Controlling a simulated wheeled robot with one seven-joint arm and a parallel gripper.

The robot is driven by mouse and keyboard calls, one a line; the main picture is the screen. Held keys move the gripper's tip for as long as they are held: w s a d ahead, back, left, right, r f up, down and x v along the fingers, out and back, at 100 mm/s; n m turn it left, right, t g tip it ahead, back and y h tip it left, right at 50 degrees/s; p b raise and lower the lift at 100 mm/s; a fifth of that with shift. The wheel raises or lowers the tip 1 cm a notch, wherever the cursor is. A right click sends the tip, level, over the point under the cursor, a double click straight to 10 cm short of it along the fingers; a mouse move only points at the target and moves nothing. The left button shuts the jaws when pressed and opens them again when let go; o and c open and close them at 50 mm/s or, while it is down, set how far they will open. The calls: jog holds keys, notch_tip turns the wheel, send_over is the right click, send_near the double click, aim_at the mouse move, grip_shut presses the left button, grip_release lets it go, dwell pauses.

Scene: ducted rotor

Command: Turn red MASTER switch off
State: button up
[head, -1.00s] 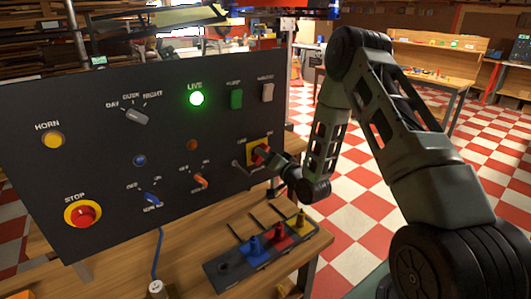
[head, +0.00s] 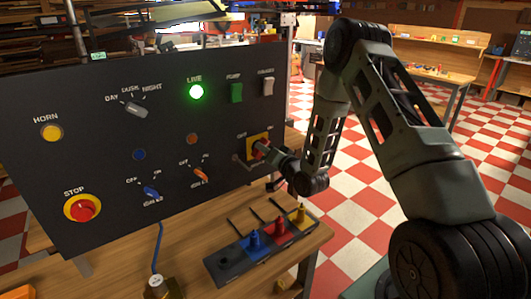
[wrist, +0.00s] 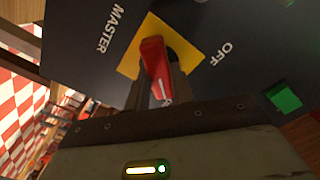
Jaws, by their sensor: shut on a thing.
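The red MASTER switch handle (wrist: 154,65) stands out from a yellow plate (wrist: 132,62) on the dark panel. In the wrist view the MASTER label is to its left and the OFF label to its right. My gripper (wrist: 160,85) is shut on the red handle, one finger on each side. In the head view the yellow plate (head: 252,141) is at the panel's lower right. My gripper (head: 263,152) is against it there and hides most of the handle. The green LIVE lamp (head: 196,92) is lit.
A holder with coloured plugs (head: 255,243) stands on the bench below my gripper.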

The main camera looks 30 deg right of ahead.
jog(key=n+b, duration=0.5)
jog(key=b, duration=0.2)
jog(key=n+b, duration=0.6)
jog(key=b, duration=0.1)
jog(key=n+b, duration=0.6)
jog(key=b, duration=0.1)
jog(key=shift+a+f+b, duration=0.15)
jog(key=shift+a+b, duration=0.15)
jog(key=shift+b, duration=0.1)
jog(key=o, duration=1)
jog(key=shift+s, duration=0.1)
